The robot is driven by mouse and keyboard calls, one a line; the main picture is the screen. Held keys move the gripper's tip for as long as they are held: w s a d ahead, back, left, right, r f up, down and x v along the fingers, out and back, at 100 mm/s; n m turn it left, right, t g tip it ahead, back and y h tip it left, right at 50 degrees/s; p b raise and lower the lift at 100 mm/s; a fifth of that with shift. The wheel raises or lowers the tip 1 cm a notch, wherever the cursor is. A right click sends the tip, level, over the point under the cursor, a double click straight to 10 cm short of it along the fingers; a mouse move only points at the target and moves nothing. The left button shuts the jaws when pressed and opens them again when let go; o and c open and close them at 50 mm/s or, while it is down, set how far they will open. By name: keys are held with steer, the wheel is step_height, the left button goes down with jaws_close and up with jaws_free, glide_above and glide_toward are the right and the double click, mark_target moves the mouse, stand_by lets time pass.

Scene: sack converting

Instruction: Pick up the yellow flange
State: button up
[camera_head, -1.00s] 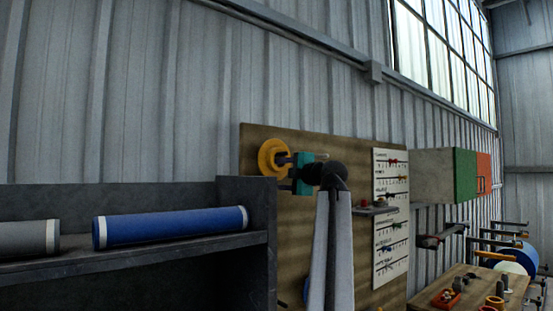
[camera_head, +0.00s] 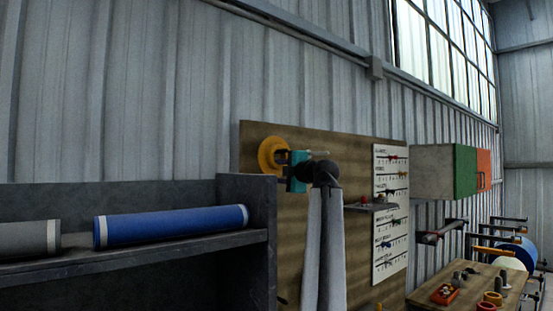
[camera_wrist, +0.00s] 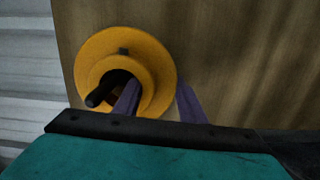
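The yellow flange (camera_wrist: 110,48) hangs against the wooden board, with a dark peg (camera_wrist: 97,99) showing at its central hole in the wrist view. In the head view the flange (camera_head: 268,154) is at the board's upper left, partly covered by my teal gripper (camera_head: 286,164). In the wrist view my gripper (camera_wrist: 158,92) has its two purple fingers apart. The left finger overlaps the flange's hub and hole; the right one is just outside its right rim. Whether either finger touches the flange is unclear.
The wooden board (camera_head: 350,150) carries a white panel (camera_head: 391,178) and a small shelf (camera_head: 371,206). At the left, a dark shelf unit (camera_head: 247,195) holds a blue roll (camera_head: 170,225) and a grey roll (camera_head: 25,240).

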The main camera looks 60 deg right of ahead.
jaws_close()
steer(key=shift+r, duration=0.15)
steer(key=shift+r, duration=0.1)
steer(key=shift+r+b, duration=0.4)
steer(key=shift+r, duration=0.2)
steer(key=b+v, duration=0.4)
steer(key=v, duration=1.4)
